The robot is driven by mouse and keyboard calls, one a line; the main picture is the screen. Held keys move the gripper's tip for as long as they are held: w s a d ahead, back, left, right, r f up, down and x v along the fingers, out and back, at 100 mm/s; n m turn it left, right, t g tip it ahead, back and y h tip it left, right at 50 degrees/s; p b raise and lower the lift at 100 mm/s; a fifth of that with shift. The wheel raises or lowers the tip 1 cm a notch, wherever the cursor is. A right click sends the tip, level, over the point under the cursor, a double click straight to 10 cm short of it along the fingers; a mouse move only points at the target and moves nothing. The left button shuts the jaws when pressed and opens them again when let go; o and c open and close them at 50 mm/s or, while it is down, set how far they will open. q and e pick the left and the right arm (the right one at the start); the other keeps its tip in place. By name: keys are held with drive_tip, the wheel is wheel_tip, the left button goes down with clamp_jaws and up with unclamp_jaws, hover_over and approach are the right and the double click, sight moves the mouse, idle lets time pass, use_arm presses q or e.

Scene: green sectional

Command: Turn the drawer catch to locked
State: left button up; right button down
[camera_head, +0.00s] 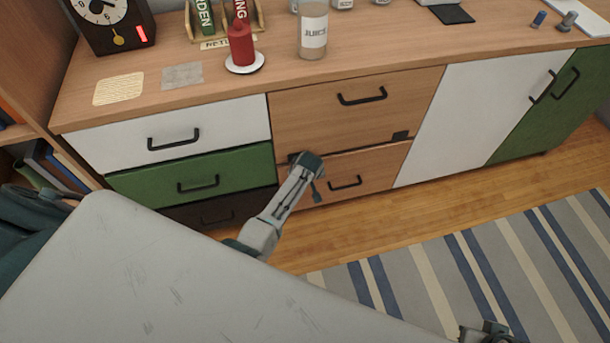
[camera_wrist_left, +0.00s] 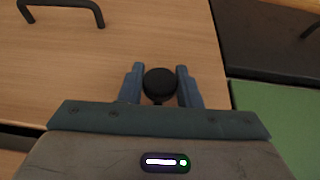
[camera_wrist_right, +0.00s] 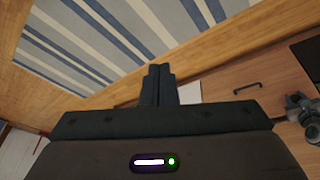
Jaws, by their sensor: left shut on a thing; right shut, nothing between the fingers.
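The drawer catch shows as a black round knob (camera_wrist_left: 160,82) in the left wrist view, on the wood-coloured lower drawer (camera_head: 375,165) near its upper left corner. My left gripper (camera_wrist_left: 160,88) is shut on the knob, one blue-grey finger on each side. In the head view my left gripper (camera_head: 308,163) is at the drawer front and hides the knob. I cannot tell which way the catch is turned. My right gripper (camera_wrist_right: 158,85) is shut and empty, away from the cabinet. Its arm shows at the bottom edge of the head view.
A dark plate (camera_head: 400,136) sits near the upper wooden drawer's lower right corner. The lower drawer has a black handle (camera_head: 345,183). Green (camera_head: 190,177) and white (camera_head: 165,137) drawers adjoin on the left. The striped rug (camera_head: 470,275) looks clear.

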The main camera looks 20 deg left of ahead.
use_arm(q)
drive_tip(key=shift+y, duration=0.3)
use_arm(e)
drive_tip(key=shift+x, duration=0.85)
use_arm(q)
drive_tip(key=o, duration=0.9)
drive_tip(key=shift+g, duration=0.3)
drive_tip(key=shift+s+d+r+p, duration=0.1)
drive_tip(key=shift+r+p, duration=0.2)
drive_tip(key=p+v, duration=0.2)
drive_tip(key=v, duration=0.8)
drive_tip(key=shift+s, duration=0.1)
use_arm(e)
drive_tip(key=s+x, duration=0.1)
drive_tip(key=x, duration=0.7)
drive_tip(key=shift+f+g, duration=0.4)
drive_tip(key=shift+f, duration=0.05)
drive_tip(key=shift+s, duration=0.15)
